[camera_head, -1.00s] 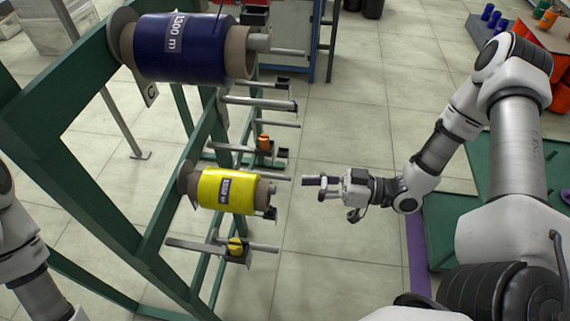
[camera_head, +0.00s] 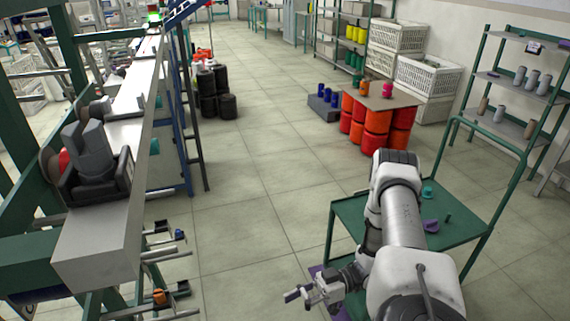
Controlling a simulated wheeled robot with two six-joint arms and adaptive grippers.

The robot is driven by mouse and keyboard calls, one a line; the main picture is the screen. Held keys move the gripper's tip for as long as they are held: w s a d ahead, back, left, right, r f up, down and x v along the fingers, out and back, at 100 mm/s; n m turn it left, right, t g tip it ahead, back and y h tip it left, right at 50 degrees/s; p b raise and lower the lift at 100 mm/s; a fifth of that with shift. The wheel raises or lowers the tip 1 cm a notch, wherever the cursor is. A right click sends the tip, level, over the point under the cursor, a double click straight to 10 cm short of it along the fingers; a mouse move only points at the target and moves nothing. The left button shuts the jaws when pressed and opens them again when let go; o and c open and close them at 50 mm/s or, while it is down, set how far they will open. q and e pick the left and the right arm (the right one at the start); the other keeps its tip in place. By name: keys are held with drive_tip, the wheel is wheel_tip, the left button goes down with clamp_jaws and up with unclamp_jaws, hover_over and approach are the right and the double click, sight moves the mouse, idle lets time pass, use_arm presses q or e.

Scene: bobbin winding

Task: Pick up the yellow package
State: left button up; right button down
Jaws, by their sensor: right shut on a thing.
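The yellow package on the green rack is outside the present view. Small yellow spools (camera_head: 355,34) stand on a far shelf at the back. My right gripper (camera_head: 296,295) is low at the bottom centre, over the floor just right of the rack. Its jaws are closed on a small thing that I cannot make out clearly. The rack's lower pegs (camera_head: 165,254) stick out to the left of the gripper, with a small orange piece (camera_head: 160,297) on one of them. My left gripper is not in view.
A green cart (camera_head: 455,203) with small teal and purple pieces stands beside my right arm. A metal shelf (camera_head: 515,85) is at right. The middle floor is clear.

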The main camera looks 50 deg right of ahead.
drive_tip(key=shift+c, duration=1.9)
unclamp_jaws()
